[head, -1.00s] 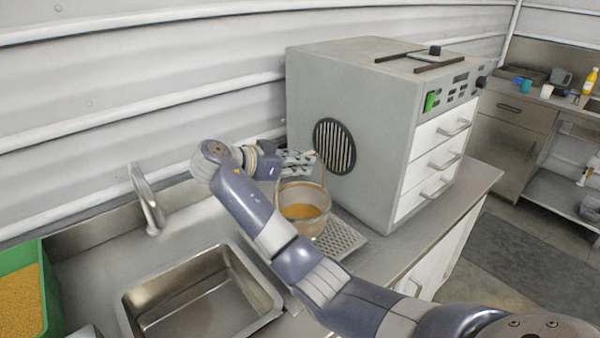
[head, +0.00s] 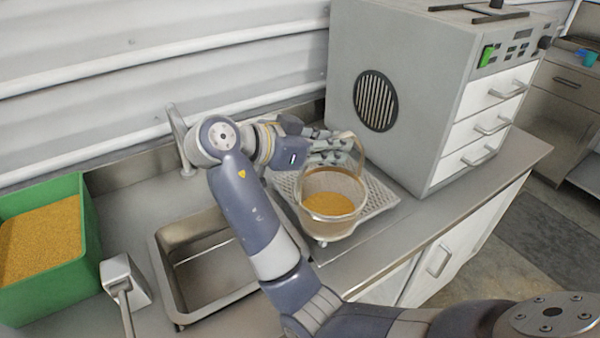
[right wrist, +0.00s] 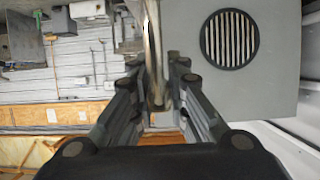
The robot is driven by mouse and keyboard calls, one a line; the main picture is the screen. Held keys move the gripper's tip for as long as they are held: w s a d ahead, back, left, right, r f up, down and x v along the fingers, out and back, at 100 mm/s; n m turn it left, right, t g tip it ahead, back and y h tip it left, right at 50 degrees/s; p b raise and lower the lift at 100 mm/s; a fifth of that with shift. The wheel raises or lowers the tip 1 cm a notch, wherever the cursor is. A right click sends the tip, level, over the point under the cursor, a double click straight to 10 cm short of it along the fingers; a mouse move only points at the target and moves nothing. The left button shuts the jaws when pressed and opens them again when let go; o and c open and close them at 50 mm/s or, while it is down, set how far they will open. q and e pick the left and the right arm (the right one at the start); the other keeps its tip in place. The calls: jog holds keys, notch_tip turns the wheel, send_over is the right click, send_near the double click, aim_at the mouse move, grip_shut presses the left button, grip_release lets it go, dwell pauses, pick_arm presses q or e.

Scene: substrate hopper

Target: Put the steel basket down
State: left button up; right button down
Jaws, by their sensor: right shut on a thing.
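The steel basket (head: 322,184) is a round mesh basket with a hoop handle and golden grain inside. It hangs upright at the front-left part of the perforated tray (head: 381,197) on the counter. Whether its bottom touches the tray I cannot tell. My right gripper (head: 345,147) is shut on the basket's handle, above the basket's back rim. In the right wrist view the handle (right wrist: 153,45) runs between the fingers of my right gripper (right wrist: 157,72). The basket's body is mostly hidden there. My left gripper is out of view.
A grey machine (head: 408,95) with a round vent and white drawers stands right behind the tray. A sink (head: 170,275) lies left of the tray, under my arm. A green bin (head: 60,279) of grain and a metal scoop (head: 127,281) are at the left.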

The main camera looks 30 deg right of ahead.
jog(key=shift+w+f+t, duration=0.1)
jog(key=shift+w+t, duration=0.1)
jog(key=shift+t, duration=0.1)
jog(key=w+a+f+n+t+y+p, duration=0.4)
jog(key=w+a+n+t+y+p, duration=0.3)
jog(key=a+n+t+y, duration=0.65)
jog(key=a+f+n+g, duration=0.2)
jog(key=a+f+n, duration=0.2)
jog(key=a+f, duration=0.5)
notch_tip(320, 180, down, 10)
jog(key=shift+s+f+y, duration=0.15)
jog(key=shift+s+y, duration=0.2)
jog(key=shift+y, duration=0.1)
jog(key=shift+t, duration=0.25)
